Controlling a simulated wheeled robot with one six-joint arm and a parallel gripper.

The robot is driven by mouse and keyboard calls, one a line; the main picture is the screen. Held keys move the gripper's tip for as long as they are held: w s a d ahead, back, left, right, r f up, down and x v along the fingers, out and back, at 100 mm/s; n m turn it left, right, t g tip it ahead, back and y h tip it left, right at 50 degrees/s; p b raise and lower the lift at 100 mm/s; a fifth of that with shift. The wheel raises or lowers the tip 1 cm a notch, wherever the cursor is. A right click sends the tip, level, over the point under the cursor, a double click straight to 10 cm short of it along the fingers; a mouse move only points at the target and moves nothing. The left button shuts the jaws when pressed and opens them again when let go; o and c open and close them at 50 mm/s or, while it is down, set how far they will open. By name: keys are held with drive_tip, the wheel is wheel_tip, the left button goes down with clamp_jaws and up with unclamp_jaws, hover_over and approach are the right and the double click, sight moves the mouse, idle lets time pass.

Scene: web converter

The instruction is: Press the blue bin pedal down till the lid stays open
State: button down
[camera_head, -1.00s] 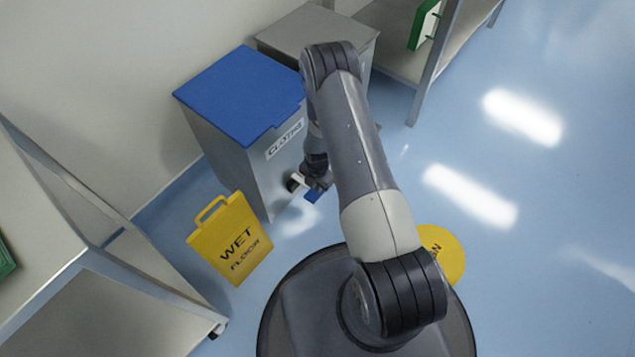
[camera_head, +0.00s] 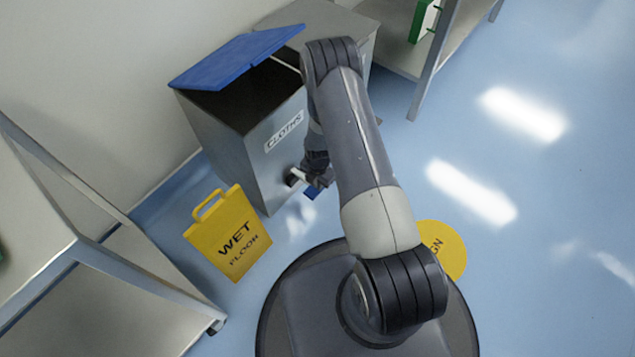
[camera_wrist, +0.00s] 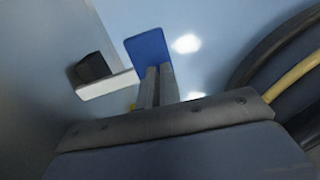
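The grey bin (camera_head: 268,160) has its blue lid (camera_head: 235,58) tilted up, and the dark inside shows. A label reading CLOTHS is on its front. The blue pedal (camera_head: 311,193) is low at the bin's front, partly behind my gripper (camera_head: 317,180). In the wrist view, the pedal (camera_wrist: 150,48) lies just beyond the fingertips of my gripper (camera_wrist: 156,72). The two fingers are close together with nothing seen between them. The tips overlap the pedal's near end in the picture; actual contact is hard to tell.
A yellow wet-floor sign (camera_head: 229,236) stands left of the bin. A second grey bin (camera_head: 325,20) is behind it. A metal table (camera_head: 60,250) is at left, a shelf (camera_head: 425,75) at upper right. A yellow disc (camera_head: 443,250) lies right. The floor at right is clear.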

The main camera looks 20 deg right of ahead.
drive_tip(key=f, duration=0.1)
drive_tip(key=f+b, duration=0.2)
drive_tip(key=shift+s+d, duration=0.15)
drive_tip(key=shift+s, duration=0.1)
drive_tip(key=shift+w+f+b, duration=0.15)
drive_tip(key=shift+f+b, duration=0.65)
drive_tip(key=shift+b, duration=0.3)
drive_tip(key=shift+f, duration=0.1)
